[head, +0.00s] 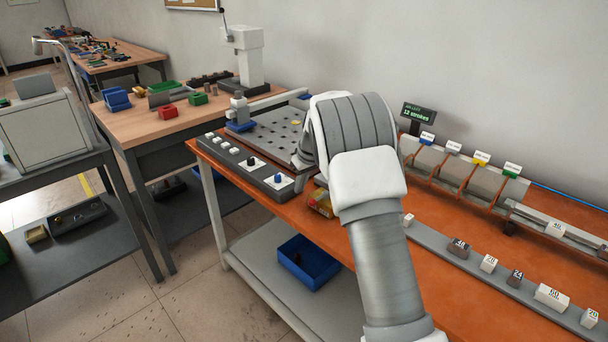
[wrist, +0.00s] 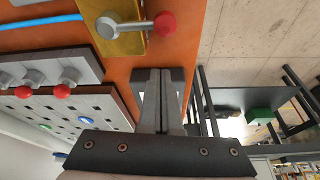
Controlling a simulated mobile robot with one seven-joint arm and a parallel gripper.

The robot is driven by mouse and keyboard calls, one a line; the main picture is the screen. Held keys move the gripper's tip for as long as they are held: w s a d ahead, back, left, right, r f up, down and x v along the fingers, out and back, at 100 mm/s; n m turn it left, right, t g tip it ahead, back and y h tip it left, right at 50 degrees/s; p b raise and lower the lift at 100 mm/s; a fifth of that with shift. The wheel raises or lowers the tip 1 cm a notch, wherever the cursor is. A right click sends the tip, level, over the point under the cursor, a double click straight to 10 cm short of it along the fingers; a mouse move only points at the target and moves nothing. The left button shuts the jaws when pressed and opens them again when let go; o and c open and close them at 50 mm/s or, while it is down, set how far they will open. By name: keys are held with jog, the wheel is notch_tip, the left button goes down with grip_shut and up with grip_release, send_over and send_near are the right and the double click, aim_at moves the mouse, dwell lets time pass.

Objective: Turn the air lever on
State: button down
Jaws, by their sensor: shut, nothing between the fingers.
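The air lever (wrist: 135,26) shows at the top of the wrist view. It is a grey handle with a red knob (wrist: 165,24), on a round pivot over a brass-yellow block (wrist: 122,43). The handle points right in that view, and the knob overhangs the block's edge. My gripper (wrist: 158,72) is shut and empty. Its fingertips are just below the knob in the picture; the depth gap is unclear. In the head view, a small yellow block (head: 320,204) shows at the bench's front edge, partly hidden by my arm.
A grey panel with red-knobbed levers (wrist: 62,91) and a perforated plate (wrist: 65,118) lie left in the wrist view. A blue hose (wrist: 40,22) runs near the block. In the head view, a switch panel (head: 248,163) and a strip of labelled blocks (head: 488,263) flank my arm.

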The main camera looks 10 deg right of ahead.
aim_at(319, 198)
jog(key=shift+s+d+r, duration=0.1)
jog(key=shift+s+d, duration=0.35)
jog(key=shift+s, duration=0.4)
jog(key=shift+s+d, duration=0.45)
jog(key=shift+s, duration=0.4)
